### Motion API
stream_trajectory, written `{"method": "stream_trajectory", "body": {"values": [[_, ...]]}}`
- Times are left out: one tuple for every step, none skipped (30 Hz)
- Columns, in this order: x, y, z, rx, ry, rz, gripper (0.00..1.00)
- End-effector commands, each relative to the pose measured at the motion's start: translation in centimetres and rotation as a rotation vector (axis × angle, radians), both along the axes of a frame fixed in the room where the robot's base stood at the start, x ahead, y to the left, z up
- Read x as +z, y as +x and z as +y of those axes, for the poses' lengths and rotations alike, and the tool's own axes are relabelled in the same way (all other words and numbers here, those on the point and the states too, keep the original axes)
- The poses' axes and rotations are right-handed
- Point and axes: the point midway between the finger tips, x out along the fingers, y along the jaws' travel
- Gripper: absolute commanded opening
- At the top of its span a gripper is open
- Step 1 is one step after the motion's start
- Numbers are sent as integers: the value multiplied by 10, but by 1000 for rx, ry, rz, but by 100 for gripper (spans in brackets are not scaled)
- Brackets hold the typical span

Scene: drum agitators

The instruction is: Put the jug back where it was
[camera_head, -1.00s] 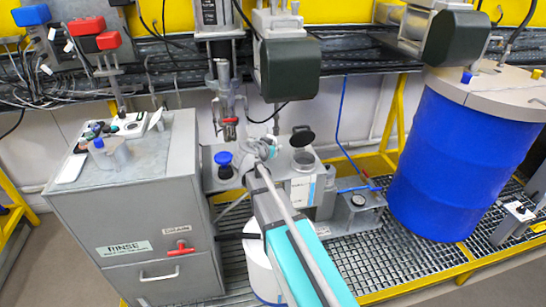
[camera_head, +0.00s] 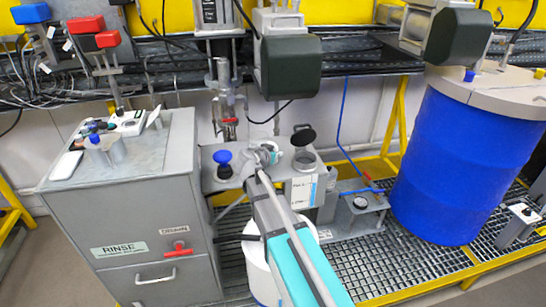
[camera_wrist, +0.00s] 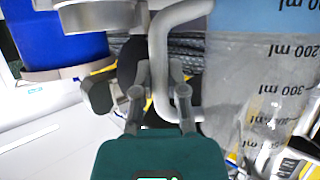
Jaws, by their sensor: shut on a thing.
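The jug (camera_wrist: 235,100) fills the right side of the wrist view. It is clear, with dark ml marks on its wall and a pale grey handle (camera_wrist: 159,60). Blue shows in its upper part in that view. My gripper (camera_wrist: 158,95) is shut on the handle, with one finger on each side of it. The jug's base and far side are out of the wrist view. In the head view my gripper end (camera_head: 262,158) is beside the grey tank unit, and the jug cannot be made out clearly there.
A blue drum (camera_head: 465,165) stands right. A dark motor box (camera_head: 290,67) hangs above.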

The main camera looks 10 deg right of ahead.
Motion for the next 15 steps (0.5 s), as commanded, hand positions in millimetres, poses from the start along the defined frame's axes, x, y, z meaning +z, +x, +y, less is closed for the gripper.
{"method": "stream_trajectory", "body": {"values": [[0, 0, 0, 0, 0, 0, 0], [1, 0, 0, 0, 0, 0, 0], [1, 0, 0, 0, 0, 0, 0], [1, 0, 0, 0, 0, 0, 0], [1, 0, 0, 0, 0, 0, 0], [1, 0, 0, 0, 0, 0, 0], [0, 0, 0, 0, 0, 0, 0], [0, 0, 0, 0, 0, 0, 0], [-1, 0, 0, 0, 1, -1, 0], [-2, 0, -1, 0, 1, -1, 0], [-3, 0, -1, 0, 1, -1, 0], [-2, 0, -1, -1, 0, 0, 22], [-2, 0, -1, -1, 0, 0, 28], [-2, 0, -1, -1, 0, 0, 34], [-2, 0, -1, -1, 0, 0, 41]]}}
